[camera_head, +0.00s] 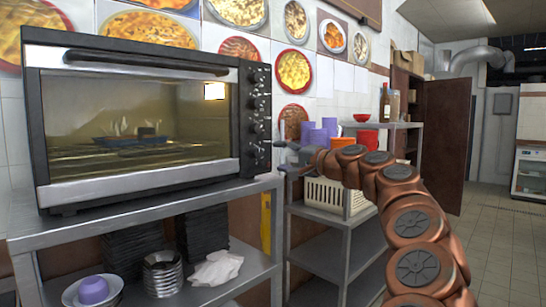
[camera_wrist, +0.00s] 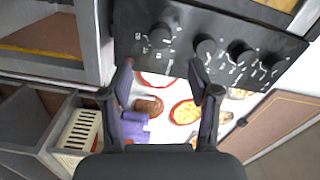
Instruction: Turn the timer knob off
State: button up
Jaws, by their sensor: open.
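The toaster oven (camera_head: 140,115) stands on a metal shelf, its glass door shut. Its dark control panel with a column of knobs faces right in the head view and shows close up in the wrist view (camera_wrist: 185,20). My gripper (camera_head: 281,145) is beside the lower part of the panel. In the wrist view my gripper (camera_wrist: 160,78) is open and empty, and the end knob (camera_wrist: 160,36) lies ahead of the gap between its fingers, apparently apart from them. Several other knobs line up to its right, one of them a black knob (camera_wrist: 205,47). The labels are too small to read.
The metal shelf (camera_head: 150,203) holds a purple bowl (camera_head: 93,290), stacked dark trays and a cloth below. A second rack behind my gripper carries a cream basket (camera_head: 325,196), purple cups and a red bowl (camera_head: 362,117). Open floor lies at the right.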

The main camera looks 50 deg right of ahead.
jog(key=shift+s, duration=1.85)
jog(key=shift+a, duration=0.1)
